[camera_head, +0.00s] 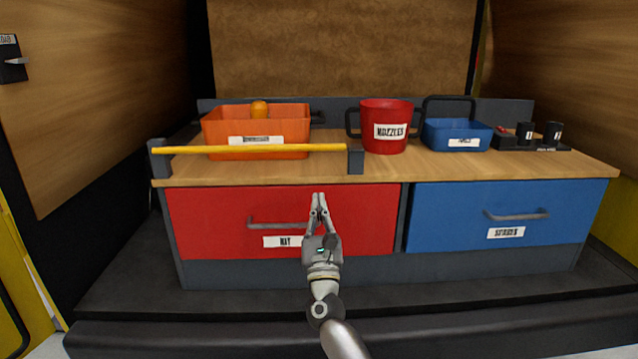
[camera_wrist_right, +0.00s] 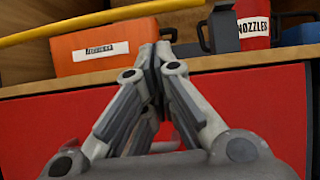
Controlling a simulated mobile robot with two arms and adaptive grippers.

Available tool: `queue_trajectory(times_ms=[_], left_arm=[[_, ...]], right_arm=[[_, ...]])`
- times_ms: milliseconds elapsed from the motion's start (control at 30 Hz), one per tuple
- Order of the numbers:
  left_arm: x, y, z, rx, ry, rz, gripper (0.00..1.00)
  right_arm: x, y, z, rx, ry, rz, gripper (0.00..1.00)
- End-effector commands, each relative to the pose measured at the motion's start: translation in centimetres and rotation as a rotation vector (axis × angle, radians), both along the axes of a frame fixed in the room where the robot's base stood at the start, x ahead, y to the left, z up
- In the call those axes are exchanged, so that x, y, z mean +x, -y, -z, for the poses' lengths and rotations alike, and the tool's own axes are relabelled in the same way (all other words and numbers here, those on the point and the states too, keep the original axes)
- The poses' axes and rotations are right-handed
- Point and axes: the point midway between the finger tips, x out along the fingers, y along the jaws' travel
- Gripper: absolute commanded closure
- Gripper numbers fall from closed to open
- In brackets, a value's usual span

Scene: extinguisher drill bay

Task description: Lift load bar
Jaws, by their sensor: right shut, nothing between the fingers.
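The load bar (camera_head: 250,148) is a long yellow rod. It lies level across the front of the worktop, held at its ends by two dark grey brackets (camera_head: 356,161). In the right wrist view the yellow bar (camera_wrist_right: 75,25) crosses the upper left. My right gripper (camera_head: 319,197) is shut and empty. It is in front of the red drawer, below the bar and apart from it. In the right wrist view the closed fingers (camera_wrist_right: 156,52) point towards the worktop edge. My left gripper is not in view.
An orange bin (camera_head: 290,130) stands behind the bar. A red nozzle bucket (camera_head: 385,112), a blue tray (camera_head: 456,135) and a dark holder (camera_head: 505,143) stand to the right. The red drawer (camera_head: 205,215) and blue drawer (camera_head: 450,222) below are shut, with protruding handles.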

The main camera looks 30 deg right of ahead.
Motion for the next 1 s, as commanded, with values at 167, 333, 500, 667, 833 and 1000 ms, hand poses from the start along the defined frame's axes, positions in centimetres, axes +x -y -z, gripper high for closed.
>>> queue_trajectory(times_ms=[167, 333, 500, 667, 833, 1000], left_arm=[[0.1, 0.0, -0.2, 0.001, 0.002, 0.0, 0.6], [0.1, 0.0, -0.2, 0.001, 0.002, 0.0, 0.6], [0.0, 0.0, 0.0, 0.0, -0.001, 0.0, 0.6], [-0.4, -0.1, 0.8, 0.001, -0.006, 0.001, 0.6], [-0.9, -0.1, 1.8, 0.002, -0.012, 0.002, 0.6], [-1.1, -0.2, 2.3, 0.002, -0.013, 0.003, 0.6]], right_arm=[[-0.4, 0.4, -0.9, 0.04, 0.044, -0.014, 1.0], [-0.4, 0.3, -0.9, 0.036, 0.041, -0.013, 1.0], [0.2, 0.6, -1.4, 0.035, 0.042, -0.013, 1.0], [1.8, 1.7, -2.8, 0.033, 0.041, -0.012, 1.0], [4.1, 3.0, -4.5, 0.033, 0.041, -0.012, 1.0], [5.8, 4.0, -5.7, 0.033, 0.039, -0.013, 1.0]])
